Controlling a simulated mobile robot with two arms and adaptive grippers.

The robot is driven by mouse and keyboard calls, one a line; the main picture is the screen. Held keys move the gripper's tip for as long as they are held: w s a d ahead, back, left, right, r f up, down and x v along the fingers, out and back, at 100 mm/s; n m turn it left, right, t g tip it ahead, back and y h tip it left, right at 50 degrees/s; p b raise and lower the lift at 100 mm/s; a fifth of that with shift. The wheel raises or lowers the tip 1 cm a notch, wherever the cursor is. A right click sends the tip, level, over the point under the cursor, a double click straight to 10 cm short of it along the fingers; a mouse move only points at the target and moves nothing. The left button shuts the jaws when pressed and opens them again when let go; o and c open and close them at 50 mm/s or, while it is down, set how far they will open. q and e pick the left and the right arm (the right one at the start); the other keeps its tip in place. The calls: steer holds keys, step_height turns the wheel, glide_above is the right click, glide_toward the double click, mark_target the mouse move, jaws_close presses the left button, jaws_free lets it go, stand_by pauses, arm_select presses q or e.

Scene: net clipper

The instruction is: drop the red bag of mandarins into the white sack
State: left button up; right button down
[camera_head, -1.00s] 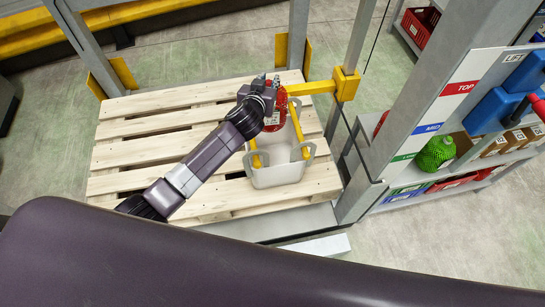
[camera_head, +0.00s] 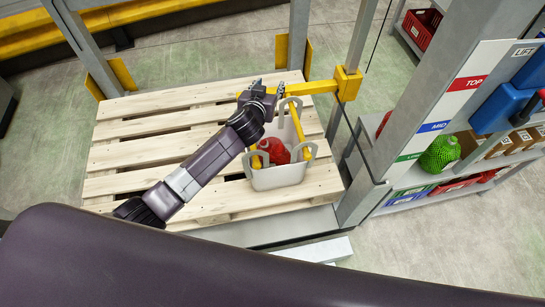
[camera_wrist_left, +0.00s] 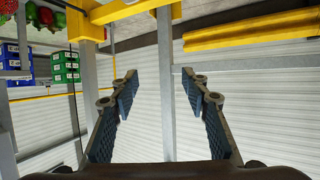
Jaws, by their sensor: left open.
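The red bag of mandarins (camera_head: 275,151) lies inside the white sack (camera_head: 280,178), towards its near end. The sack hangs open over the wooden pallet, with looped handles at its rim and yellow bars along its sides. My left gripper (camera_head: 281,89) is above the sack's far end, apart from the red bag. The left wrist view shows its two fingers (camera_wrist_left: 158,92) spread wide with nothing between them. My right gripper is not in view.
A yellow bracket (camera_head: 347,84) on a grey post reaches over the pallet (camera_head: 150,150) beside my left gripper. A shelf at the right holds a green net bag (camera_head: 439,154), boxes and crates. The pallet's left side is bare.

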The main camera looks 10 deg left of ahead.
arm_select(q)
steer(key=v, duration=1.2)
stand_by(0.3)
